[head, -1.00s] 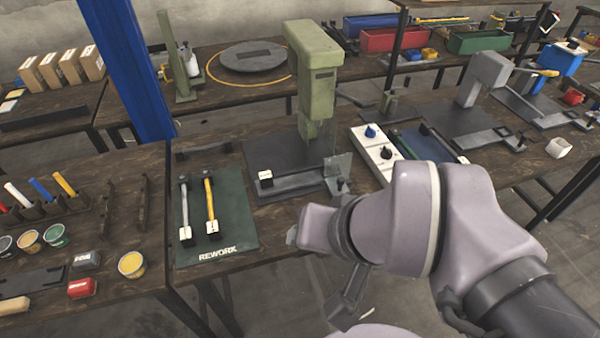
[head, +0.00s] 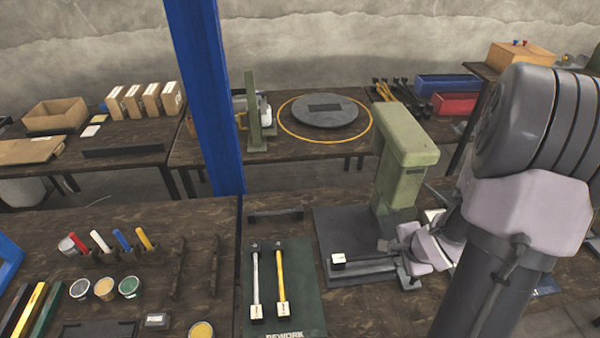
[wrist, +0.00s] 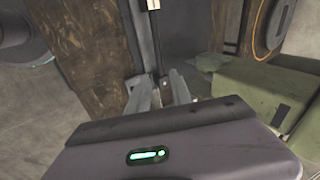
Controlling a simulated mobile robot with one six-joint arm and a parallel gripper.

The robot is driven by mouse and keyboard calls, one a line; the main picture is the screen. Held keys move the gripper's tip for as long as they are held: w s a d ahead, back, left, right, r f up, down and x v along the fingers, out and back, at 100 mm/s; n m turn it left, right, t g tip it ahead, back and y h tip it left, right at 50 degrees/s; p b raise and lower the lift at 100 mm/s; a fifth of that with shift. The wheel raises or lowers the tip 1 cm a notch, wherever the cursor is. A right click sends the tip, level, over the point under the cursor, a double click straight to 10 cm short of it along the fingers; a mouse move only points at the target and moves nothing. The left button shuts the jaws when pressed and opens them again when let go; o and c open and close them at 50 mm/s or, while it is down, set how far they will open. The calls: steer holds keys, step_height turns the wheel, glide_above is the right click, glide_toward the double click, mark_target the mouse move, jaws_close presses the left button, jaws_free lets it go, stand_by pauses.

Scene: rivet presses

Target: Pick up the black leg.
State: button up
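A dark, thin leg with a white block (head: 338,260) at its left end lies on the low fixture of the green press (head: 405,160). In the wrist view the black leg (wrist: 155,35) runs down from its white end toward my fingers. My gripper (wrist: 160,92) is open, with a finger on each side of the leg's line. In the head view my gripper (head: 392,245) is low over the fixture, right of the white block. The leg's near end is hidden by my gripper, and I cannot tell whether the fingers touch it.
A green rework mat (head: 307,311) holds a silver leg (head: 255,280) and a yellow leg (head: 281,278) to the left. A blue post (head: 210,100) stands behind the bench's left part. The press column stands close beside my gripper.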

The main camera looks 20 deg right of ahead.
step_height(320, 180, down, 3)
steer(key=w+a+b, duration=0.1)
steer(key=m+b, duration=0.1)
steer(key=b, duration=0.5)
glide_toward(372, 256)
steer(key=shift+y, duration=0.3)
steer(key=x, duration=0.4)
steer(key=shift+s+d+f, duration=0.25)
steer(key=shift+d+f, duration=0.05)
steer(key=shift+d, duration=0.1)
steer(key=b+x, duration=0.1)
steer(key=x, duration=0.1)
steer(key=b+x, duration=0.2)
steer(key=x, duration=0.1)
steer(key=shift+w+a+f, duration=0.1)
steer(key=shift+w+f, duration=0.05)
steer(key=shift+w, duration=0.25)
steer(key=shift+s, duration=0.1)
jaws_close()
